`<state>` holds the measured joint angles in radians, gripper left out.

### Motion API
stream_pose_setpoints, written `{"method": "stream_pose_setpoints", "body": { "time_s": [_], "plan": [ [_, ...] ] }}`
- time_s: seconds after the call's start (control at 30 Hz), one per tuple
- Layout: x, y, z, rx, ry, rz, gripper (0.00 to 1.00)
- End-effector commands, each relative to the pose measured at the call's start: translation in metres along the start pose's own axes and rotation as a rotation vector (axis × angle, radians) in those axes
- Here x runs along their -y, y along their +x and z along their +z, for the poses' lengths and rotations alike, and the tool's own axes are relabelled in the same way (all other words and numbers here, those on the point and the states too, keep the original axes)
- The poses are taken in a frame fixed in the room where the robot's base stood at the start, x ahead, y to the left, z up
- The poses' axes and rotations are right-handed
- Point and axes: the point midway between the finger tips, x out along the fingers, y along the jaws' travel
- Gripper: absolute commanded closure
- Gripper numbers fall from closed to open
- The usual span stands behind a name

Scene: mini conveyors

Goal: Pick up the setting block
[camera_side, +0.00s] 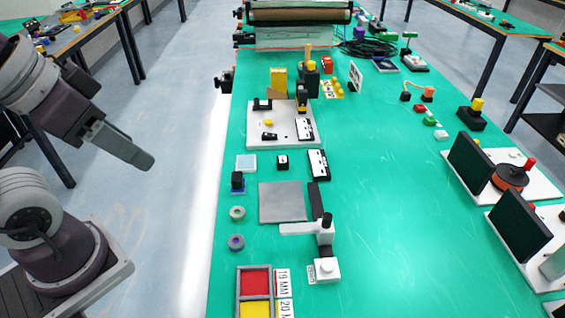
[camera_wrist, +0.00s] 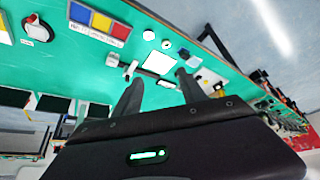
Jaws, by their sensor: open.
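No part is clearly marked as the setting block. One candidate is a white block (camera_side: 327,269) with a round top and a small label beside it, near the front of the green bench. Another is a small black-and-white block (camera_side: 282,162) behind the grey plate (camera_side: 283,202). My gripper (camera_side: 148,163) is left of the bench in the side view, over the floor and away from both blocks. In the wrist view my gripper (camera_wrist: 160,87) has its two fingers spread apart with nothing between them. The pale plate (camera_wrist: 159,63) shows beyond the fingertips.
A tray (camera_side: 239,290) with red and yellow compartments is at the front. A black-knobbed lever stand (camera_side: 326,238) stands behind the white block. Two rings (camera_side: 237,212) lie left of the plate. A white fixture board (camera_side: 265,133) is farther back. The bench's middle right is clear.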

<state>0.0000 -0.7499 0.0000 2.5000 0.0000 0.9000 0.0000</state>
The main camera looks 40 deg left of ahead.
Motion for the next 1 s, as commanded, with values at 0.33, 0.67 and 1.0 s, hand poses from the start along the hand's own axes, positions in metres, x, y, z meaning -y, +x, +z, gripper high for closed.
{"method": "stream_pose_setpoints", "body": {
  "time_s": [0.33,0.67,1.0],
  "plan": [
    [0.0,0.0,0.0,0.0,0.0,0.0,0.42],
    [-0.004,0.003,-0.005,0.029,-0.029,0.016,0.42],
    [-0.049,0.111,-0.134,0.527,-0.814,0.401,0.42]
  ]
}}
